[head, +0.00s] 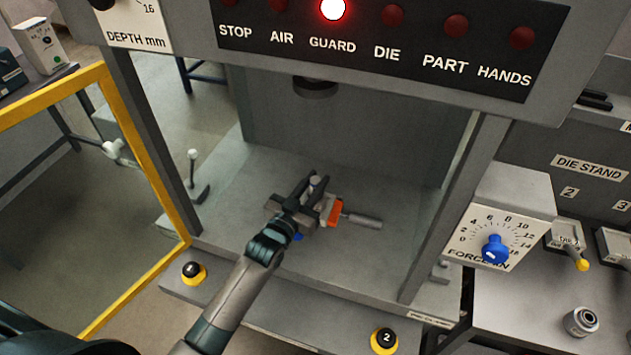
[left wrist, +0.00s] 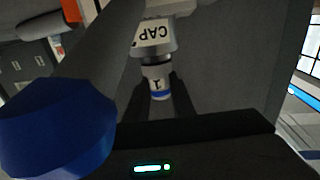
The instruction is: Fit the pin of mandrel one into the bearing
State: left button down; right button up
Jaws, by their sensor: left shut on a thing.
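My left gripper (head: 310,192) reaches into the press and is shut on mandrel one, whose light top (head: 314,181) shows between the fingers. In the left wrist view the mandrel (left wrist: 158,82) carries a "1" and a blue band, between the two dark fingers (left wrist: 160,103). Its other end meets a grey collar marked "CAP" (left wrist: 153,34); I cannot tell whether they are seated or only lined up. The pin is hidden. A round metal part with a dark bore (head: 581,321), bearing-like, stands on the right-hand bench. My right gripper is out of view.
An orange clamp piece (head: 336,211) and a grey cylinder (head: 366,221) lie right beside the gripper. A blue knob (left wrist: 55,130) is close at left in the wrist view. Press posts flank the bed; a yellow guard frame (head: 152,150) stands left. The bed's front is clear.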

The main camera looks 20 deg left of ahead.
pick_arm(q)
jog(key=c, duration=1.4)
grip_release()
jog(key=shift+c, duration=0.2)
jog(key=shift+f, duration=0.1)
jog(key=s+a+b, duration=0.3)
jog(key=s+b, duration=0.2)
jog(key=s, duration=1.2)
jog(key=shift+a, duration=0.15)
jog(key=shift+s, duration=0.15)
